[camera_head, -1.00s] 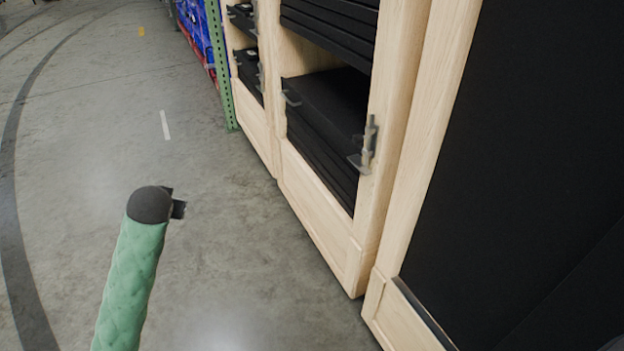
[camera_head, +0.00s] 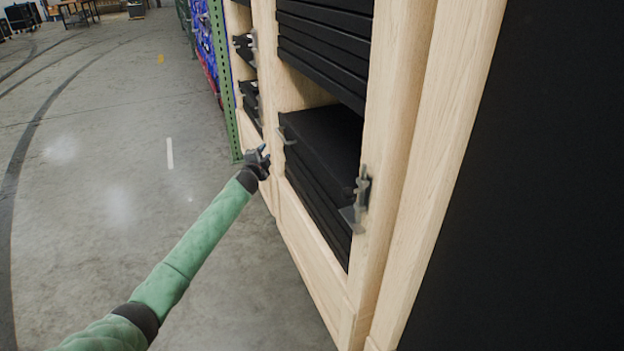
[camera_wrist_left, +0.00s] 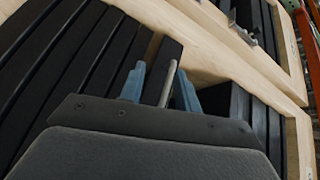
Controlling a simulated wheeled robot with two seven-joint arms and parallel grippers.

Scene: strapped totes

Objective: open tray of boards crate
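A light wooden crate (camera_head: 388,150) holds a stack of black boards (camera_head: 325,140) behind an open front. A grey metal latch (camera_head: 358,198) sits on its right post, and another latch (camera_head: 287,136) on the left side of the opening. My left gripper (camera_head: 264,153) is at the left of that opening, in front of the wood. In the left wrist view its two blue fingers (camera_wrist_left: 160,88) are apart, with a grey metal bar (camera_wrist_left: 168,82) between them. I cannot tell whether they touch it. Black boards (camera_wrist_left: 75,60) fill the left of that view. My right gripper is not in view.
A green perforated rack post (camera_head: 222,75) and blue goods (camera_head: 204,35) stand beyond the crates. A large black panel (camera_head: 510,190) fills the right. The concrete floor (camera_head: 100,180) on the left is clear.

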